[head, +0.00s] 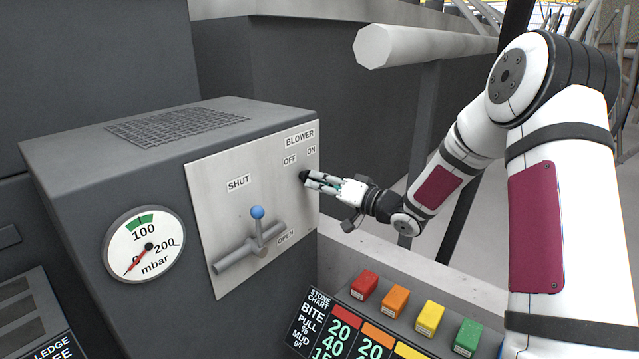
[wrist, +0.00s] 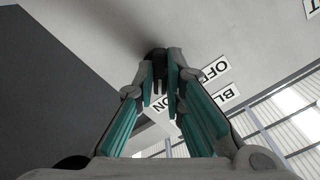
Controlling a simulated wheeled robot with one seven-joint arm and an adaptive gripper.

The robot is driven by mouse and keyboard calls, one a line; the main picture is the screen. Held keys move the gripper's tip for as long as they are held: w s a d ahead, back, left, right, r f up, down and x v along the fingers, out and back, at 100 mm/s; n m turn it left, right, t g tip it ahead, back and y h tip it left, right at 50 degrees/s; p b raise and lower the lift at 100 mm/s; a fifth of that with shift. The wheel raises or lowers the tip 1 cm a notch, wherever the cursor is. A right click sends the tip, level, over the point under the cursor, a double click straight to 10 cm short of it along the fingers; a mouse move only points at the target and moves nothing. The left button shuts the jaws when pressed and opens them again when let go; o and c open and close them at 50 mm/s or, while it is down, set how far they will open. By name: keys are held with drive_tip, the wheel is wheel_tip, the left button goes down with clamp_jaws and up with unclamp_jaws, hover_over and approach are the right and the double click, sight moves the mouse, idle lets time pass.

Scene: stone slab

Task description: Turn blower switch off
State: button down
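The blower switch (head: 304,176) is a small black knob on the light metal panel (head: 212,196), below the BLOWER, OFF and ON labels. My gripper (head: 309,180) is at the switch, reaching in from the right. In the wrist view the dark switch (wrist: 157,56) sits at the tips of my two fingers (wrist: 160,75), one finger on each side. The fingers are close together around it, but I cannot tell whether both press on it. The switch's pointing direction is mostly hidden by the fingers.
A blue-tipped lever (head: 257,213) stands on the same panel between SHUT and OPEN labels. A pressure gauge (head: 145,246) is on the box's left face. Coloured blocks (head: 398,302) and a stone chart (head: 345,335) lie below my arm. A thick grey rail (head: 420,45) runs behind.

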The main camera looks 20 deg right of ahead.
drive_tip(key=shift+n, duration=0.3)
drive_tip(key=shift+w+d+n+b, duration=0.1)
drive_tip(key=shift+n+b, duration=2.3)
drive_tip(key=shift+n, duration=1.45)
drive_tip(key=shift+d+n+b, duration=0.1)
drive_tip(key=shift+n+b, duration=2.25)
drive_tip(key=shift+n, duration=1.5)
drive_tip(key=c, duration=1.7)
unclamp_jaws()
drive_tip(key=shift+a, duration=0.1)
drive_tip(key=shift+o, duration=0.2)
drive_tip(key=v, duration=1.2)
